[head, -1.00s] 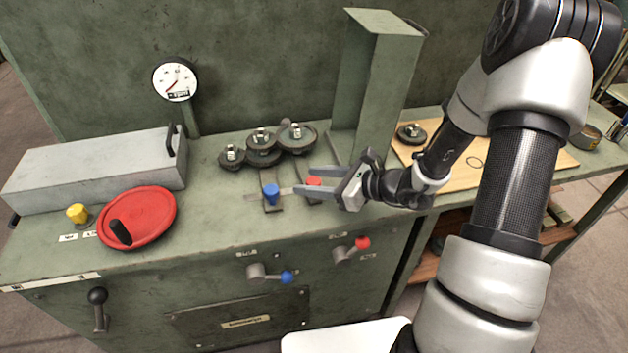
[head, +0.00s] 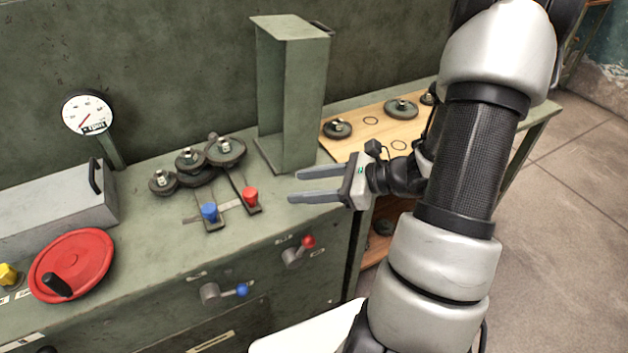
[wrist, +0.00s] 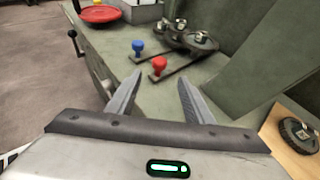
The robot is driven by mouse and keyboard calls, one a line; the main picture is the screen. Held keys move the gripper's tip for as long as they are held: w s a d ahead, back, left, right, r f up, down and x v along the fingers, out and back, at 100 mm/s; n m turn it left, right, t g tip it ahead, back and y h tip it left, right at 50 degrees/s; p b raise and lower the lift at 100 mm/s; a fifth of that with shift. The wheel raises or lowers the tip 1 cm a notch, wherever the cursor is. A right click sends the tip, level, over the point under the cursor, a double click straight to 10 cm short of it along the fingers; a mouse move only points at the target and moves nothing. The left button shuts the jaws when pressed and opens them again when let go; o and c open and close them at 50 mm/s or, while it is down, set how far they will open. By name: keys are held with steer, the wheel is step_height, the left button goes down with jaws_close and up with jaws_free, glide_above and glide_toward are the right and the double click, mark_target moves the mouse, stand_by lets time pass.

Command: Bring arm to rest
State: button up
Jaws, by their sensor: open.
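My gripper (head: 292,186) is open and empty, its two grey fingers pointing left. My arm covers part of the wooden board (head: 362,134) at the right.
Several stacked gears (head: 200,160) sit behind the knobs. A green upright housing (head: 291,95) stands behind my gripper. A red handwheel (head: 72,265), a dial gauge (head: 87,113) and a grey box (head: 50,210) are at the left. Levers project from the bench front.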

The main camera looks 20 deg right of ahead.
steer(key=shift+v, duration=1)
steer(key=s+a+r+n+g+h+p, duration=0.1)
steer(key=s+a+r+n+g+h, duration=0.25)
steer(key=s+n, duration=0.35)
steer(key=s+a+r+n+g+h, duration=0.2)
steer(key=s+a+r+n+g, duration=0.25)
steer(key=n, duration=0.45)
step_height(320, 180, up, 24)
steer(key=s+n+t+h+p, duration=0.2)
steer(key=n+t+h+p, duration=0.3)
steer(key=n+p, duration=0.4)
steer(key=p, duration=0.4)
steer(key=shift+d+r+p, duration=0.15)
steer(key=shift+d+p, duration=0.15)
steer(key=shift+s, duration=0.15)
